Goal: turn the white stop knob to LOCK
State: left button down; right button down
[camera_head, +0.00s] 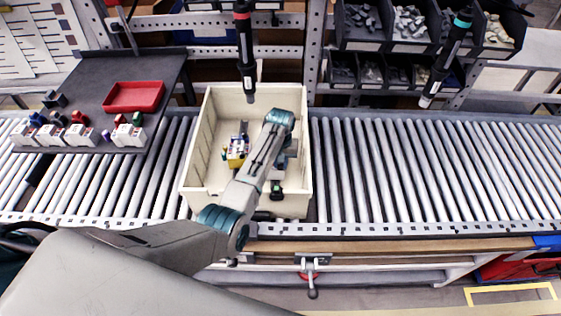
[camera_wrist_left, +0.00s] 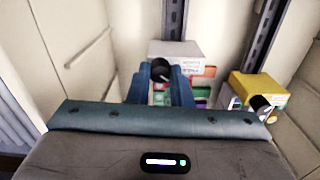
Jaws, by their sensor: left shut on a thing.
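My left gripper (camera_wrist_left: 160,82) has its two blue fingers shut around a small round black knob (camera_wrist_left: 161,69) with a white pointer line. The knob sits in front of a white-topped block (camera_wrist_left: 174,48) inside the cream crate (camera_head: 192,165). Red and green labels show low on the block between and beside the fingers. I cannot read any LOCK mark. A yellow block (camera_wrist_left: 258,87) with a black knob stands apart to the right in the wrist view; it also shows in the head view (camera_head: 237,150). My left forearm hides most of the white block in the head view.
The crate stands on a roller conveyor (camera_head: 420,165). Two screwdrivers hang above, one red-banded (camera_head: 244,50) and one teal-banded (camera_head: 446,60). A dark shelf (camera_head: 90,85) at left holds a red tray (camera_head: 134,97) and several small blocks. The crate walls are close around my gripper.

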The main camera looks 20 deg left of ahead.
pick_arm(q)
jog(key=n, duration=0.4)
jog(key=shift+w+r, duration=0.1)
jog(key=n, duration=0.8)
jog(key=shift+n, duration=2)
jog(key=c, duration=1.3)
grip_release()
jog(key=shift+r, duration=0.1)
